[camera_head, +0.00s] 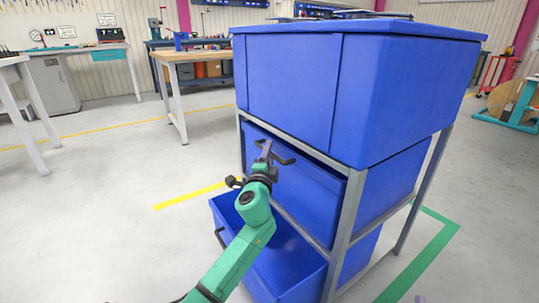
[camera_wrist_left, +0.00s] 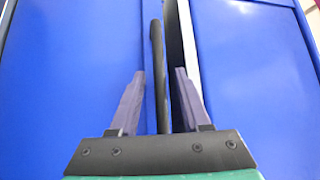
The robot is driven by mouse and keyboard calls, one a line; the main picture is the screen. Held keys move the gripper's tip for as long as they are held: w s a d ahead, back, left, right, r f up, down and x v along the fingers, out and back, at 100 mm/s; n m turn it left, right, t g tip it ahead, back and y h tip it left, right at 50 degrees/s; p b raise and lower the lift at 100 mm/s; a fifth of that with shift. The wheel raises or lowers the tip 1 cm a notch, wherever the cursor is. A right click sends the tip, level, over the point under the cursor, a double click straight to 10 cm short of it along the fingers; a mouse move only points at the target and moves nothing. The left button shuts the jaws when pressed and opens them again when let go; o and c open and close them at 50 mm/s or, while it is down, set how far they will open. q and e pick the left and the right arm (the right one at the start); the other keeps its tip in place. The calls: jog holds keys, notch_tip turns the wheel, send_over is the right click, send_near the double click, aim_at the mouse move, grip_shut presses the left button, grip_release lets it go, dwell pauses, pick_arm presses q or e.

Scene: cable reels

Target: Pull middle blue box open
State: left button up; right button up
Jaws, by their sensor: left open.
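The middle blue box (camera_head: 293,190) sits in a grey metal frame, below a large blue top box and above a lower blue box. It looks pushed in. Its dark handle (camera_head: 284,158) is on the front face. My left gripper (camera_head: 265,148) is at this handle. In the left wrist view the open fingers of my left gripper (camera_wrist_left: 160,72) stand on either side of the dark handle bar (camera_wrist_left: 157,60), with gaps visible. A small purple tip at the bottom edge of the head view may be my right gripper; it is too small to tell.
The lower blue box (camera_head: 290,268) is pulled out, below my left gripper. The top blue box (camera_head: 395,95) overhangs the middle one. The grey frame post (camera_head: 343,235) stands at the front corner. Open floor (camera_head: 110,210) lies to the left; workbenches (camera_head: 195,58) stand behind.

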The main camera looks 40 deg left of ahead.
pick_arm(q)
grip_shut()
jog(key=shift+f, duration=0.1)
dwell(1.2)
